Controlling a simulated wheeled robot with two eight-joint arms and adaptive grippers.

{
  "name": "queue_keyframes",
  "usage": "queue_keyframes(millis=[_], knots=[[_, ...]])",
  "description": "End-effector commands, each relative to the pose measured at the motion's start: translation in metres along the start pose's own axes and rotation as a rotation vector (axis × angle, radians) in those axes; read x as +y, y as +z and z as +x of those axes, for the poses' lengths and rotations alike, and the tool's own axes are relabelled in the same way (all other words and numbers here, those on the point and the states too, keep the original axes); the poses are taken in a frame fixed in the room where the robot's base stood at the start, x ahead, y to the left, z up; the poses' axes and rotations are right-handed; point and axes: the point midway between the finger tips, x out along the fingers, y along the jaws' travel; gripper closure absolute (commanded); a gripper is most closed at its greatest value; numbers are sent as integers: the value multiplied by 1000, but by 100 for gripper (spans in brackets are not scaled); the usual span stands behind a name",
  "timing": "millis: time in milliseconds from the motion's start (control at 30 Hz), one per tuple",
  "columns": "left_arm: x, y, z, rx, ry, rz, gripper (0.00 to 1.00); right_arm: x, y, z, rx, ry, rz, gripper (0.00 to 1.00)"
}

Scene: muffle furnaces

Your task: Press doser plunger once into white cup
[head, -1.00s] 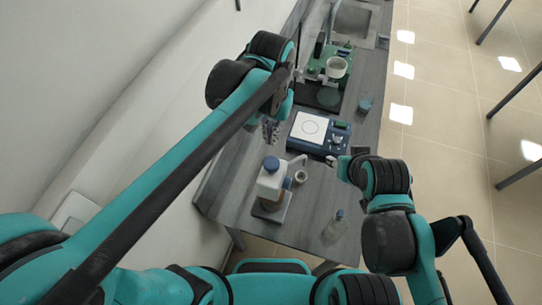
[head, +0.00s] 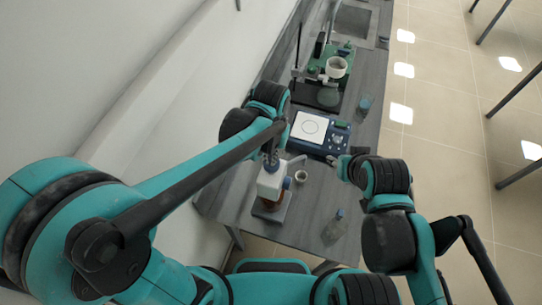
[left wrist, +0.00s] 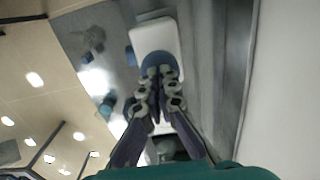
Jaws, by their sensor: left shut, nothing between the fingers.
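The doser (head: 271,186) is a bottle with a white top, an amber lower part and a spout pointing right. It stands on a grey base near the front of the bench. The small white cup (head: 300,176) stands right of it, near the spout's end. My left gripper (head: 270,161) is over the doser's top, fingers down. In the left wrist view, its fingers (left wrist: 160,72) are shut over the blue round plunger top (left wrist: 150,62) on the white doser head (left wrist: 155,35). I cannot tell whether they touch. My right gripper (head: 336,161) is small and partly hidden by its wrist.
A blue balance (head: 338,135) with a white plate is behind the cup. A clear bottle (head: 335,227) stands at the front right. A blue beaker (head: 365,104) and a white bowl (head: 336,67) on a green device stand farther back. The wall borders the bench's left.

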Motion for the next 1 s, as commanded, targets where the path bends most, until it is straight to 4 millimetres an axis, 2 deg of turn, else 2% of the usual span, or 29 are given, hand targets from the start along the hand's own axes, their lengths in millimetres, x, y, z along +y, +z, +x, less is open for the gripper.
queue_keyframes(millis=[167, 433, 1000], knots=[[0, 0, 8, 0, 0, 0, 100, 0, 4, 6, 0, 0, 0, 60], [0, 0, 40, 0, 0, 0, 100, 0, 20, 28, 0, 0, 0, 60], [0, 1, 39, -1, 1, 0, 100, 0, 19, 26, 0, 0, 0, 60]])
